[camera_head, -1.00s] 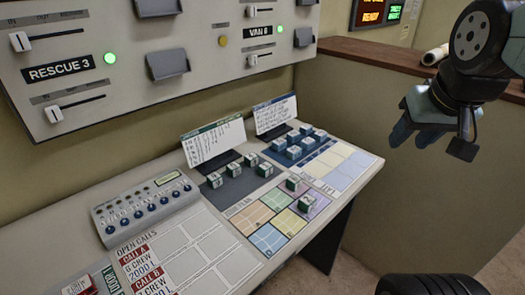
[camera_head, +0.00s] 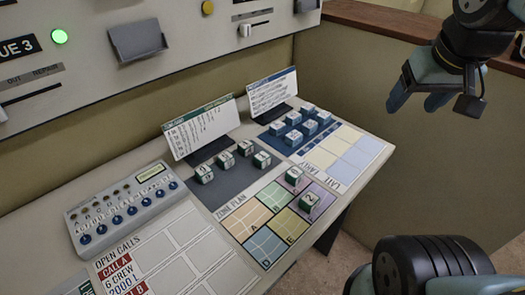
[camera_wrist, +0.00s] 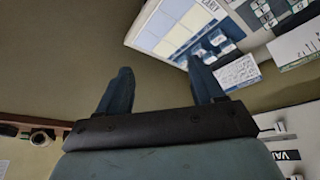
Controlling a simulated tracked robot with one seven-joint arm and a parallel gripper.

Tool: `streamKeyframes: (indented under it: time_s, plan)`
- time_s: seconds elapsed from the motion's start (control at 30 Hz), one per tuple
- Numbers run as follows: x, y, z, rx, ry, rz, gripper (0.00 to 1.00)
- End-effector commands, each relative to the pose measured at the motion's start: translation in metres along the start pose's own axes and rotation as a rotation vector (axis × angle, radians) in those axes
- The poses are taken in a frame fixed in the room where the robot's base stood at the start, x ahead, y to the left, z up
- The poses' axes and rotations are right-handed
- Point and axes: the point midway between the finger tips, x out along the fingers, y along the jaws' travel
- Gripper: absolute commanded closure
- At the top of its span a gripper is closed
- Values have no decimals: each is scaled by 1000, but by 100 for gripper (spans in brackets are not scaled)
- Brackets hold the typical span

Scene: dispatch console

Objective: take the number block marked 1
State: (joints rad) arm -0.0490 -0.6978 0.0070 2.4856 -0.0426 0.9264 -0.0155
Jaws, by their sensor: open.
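Several small white-topped blocks with green sides (camera_head: 225,160) stand on a dark grey mat (camera_head: 232,185) in front of a green-headed card. Two similar blocks stand on the purple part of the zone plan: one at its back (camera_head: 294,176) and one nearer (camera_head: 309,201), which looks marked 2. Several blue-sided blocks (camera_head: 309,127) stand on the blue mat to the right. The marks are too small for me to tell which block is the 1. My gripper (camera_head: 416,104) is open and empty, high to the right of the console; its fingers show in the wrist view (camera_wrist: 161,80).
Cards on stands (camera_head: 200,127) rise behind the mats. A grey knob box (camera_head: 124,208) and an open-calls sheet (camera_head: 165,255) lie to the left. The upright slider panel (camera_head: 160,70) stands behind. A wooden-topped partition (camera_head: 400,35) is on the right.

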Motion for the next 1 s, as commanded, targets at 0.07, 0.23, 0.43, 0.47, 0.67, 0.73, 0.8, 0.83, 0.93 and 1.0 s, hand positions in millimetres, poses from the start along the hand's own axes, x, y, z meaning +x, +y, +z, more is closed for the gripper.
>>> streamKeyframes:
  time_s: [0.07, 0.23, 0.43, 0.47, 0.67, 0.73, 0.8, 0.83, 0.93, 1.0]
  plan:
    - [11, -5, -5, -87, -61, 9, 32]
    - [36, -28, -15, -332, -205, 50, 32]
    - [63, -61, -24, -634, -357, 115, 32]
    - [67, -66, -26, -680, -377, 126, 32]
    - [94, -108, -33, -988, -498, 212, 32]
    - [103, -124, -34, -1096, -536, 247, 32]
    - [112, -141, -35, -1204, -570, 285, 32]
    - [116, -150, -34, -1251, -583, 301, 32]
    - [129, -177, -33, -1406, -624, 362, 32]
    - [137, -197, -30, -1513, -647, 408, 32]
